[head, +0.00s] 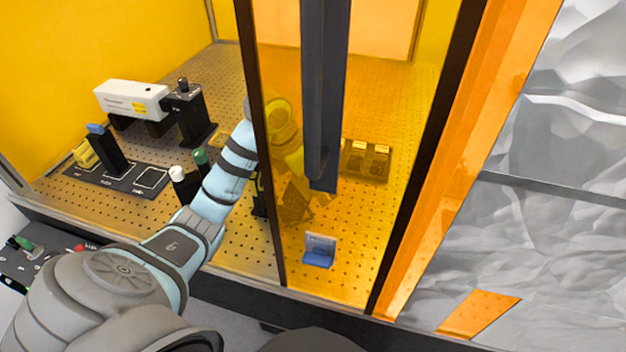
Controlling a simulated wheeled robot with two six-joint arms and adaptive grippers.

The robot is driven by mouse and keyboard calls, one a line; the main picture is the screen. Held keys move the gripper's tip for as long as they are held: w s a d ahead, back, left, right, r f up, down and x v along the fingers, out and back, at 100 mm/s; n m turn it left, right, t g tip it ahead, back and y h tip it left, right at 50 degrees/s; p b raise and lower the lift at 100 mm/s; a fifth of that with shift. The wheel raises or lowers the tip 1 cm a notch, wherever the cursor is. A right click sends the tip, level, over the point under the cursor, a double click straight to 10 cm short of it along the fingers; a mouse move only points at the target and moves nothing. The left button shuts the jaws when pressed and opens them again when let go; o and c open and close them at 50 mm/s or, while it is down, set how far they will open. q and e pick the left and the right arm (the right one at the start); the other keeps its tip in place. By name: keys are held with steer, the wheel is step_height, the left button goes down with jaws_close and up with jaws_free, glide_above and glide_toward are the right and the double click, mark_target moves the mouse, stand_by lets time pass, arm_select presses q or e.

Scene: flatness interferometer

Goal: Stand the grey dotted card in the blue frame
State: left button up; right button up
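The blue frame (318,258) stands on the perforated table near the front, behind the amber panel, with a paler upright back. My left arm reaches from the left behind the amber panel. My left gripper (293,172) is there, above and slightly left of the blue frame and apart from it. A dark speckled, tilted piece (296,204) shows at the gripper's end and looks like the dotted card. The amber tint and overlap hide the fingers, so I cannot tell whether they are closed on it. My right gripper is not in view.
A dark vertical post (325,100) stands close to the right of my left gripper. The amber panel's dark edge (262,150) crosses in front of my arm. A dark block (366,160) sits behind right. Left are a white instrument (132,98) and a labelled black plate (118,178).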

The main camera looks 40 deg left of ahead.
arm_select(q)
steer(key=c, duration=1)
steer(key=o, duration=1.1)
steer(key=shift+o, duration=0.2)
steer(key=shift+r, duration=0.1)
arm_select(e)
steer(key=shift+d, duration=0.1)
